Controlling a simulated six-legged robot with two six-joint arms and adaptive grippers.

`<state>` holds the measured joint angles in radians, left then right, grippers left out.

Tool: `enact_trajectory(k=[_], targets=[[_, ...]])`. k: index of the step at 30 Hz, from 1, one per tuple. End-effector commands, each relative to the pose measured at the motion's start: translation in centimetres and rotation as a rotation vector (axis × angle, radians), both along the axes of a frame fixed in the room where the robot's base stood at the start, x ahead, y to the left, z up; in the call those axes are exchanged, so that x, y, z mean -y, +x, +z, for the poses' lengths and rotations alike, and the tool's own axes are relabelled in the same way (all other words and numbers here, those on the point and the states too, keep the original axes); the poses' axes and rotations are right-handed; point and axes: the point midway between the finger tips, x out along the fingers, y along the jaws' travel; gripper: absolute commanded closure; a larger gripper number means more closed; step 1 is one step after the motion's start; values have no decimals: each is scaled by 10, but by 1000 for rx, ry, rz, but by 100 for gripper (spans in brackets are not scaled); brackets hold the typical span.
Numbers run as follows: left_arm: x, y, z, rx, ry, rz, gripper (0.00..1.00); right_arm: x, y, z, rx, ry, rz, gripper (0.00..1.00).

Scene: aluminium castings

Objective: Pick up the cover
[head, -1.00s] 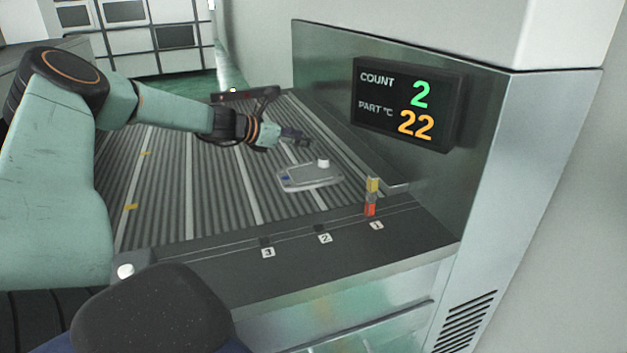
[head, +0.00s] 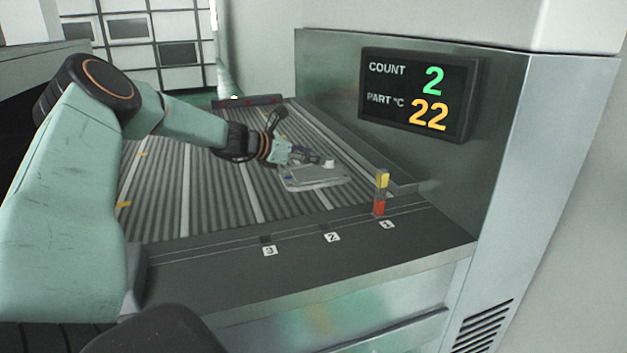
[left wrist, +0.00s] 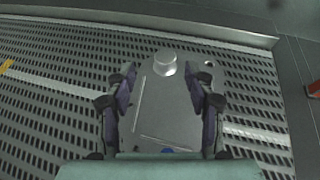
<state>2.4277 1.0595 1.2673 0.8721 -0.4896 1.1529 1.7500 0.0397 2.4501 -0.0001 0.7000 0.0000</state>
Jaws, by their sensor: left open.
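The cover is a flat grey metal casting (head: 318,180) with a pale round knob, lying on the slatted conveyor near its front right. In the left wrist view the cover (left wrist: 168,118) lies below and between my fingers, with the knob at its far end and a small blue mark at its near end. My left gripper (head: 312,157) is open, over the cover and close to the knob. In the left wrist view the fingers of the left gripper (left wrist: 165,92) stand apart on either side of the cover, holding nothing. My right gripper is not seen.
A grey metal housing (head: 500,170) with a count display (head: 420,95) reading 2 and 22 stands at the right. A small red and yellow post (head: 381,192) stands on the dark front ledge (head: 300,262) by label 1. The slatted bed (head: 190,190) left of the cover is clear.

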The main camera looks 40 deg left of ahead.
Motion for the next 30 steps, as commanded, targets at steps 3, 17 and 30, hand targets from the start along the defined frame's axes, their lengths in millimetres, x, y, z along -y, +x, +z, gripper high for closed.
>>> enact_trajectory(k=[3, 17, 30], targets=[[5, 12, -9, -3, 6, -4, 46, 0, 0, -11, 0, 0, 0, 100], [12, 43, -20, 0, 1, -1, 46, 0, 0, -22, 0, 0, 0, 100], [12, 43, -20, 0, 1, -1, 69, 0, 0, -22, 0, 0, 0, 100]])
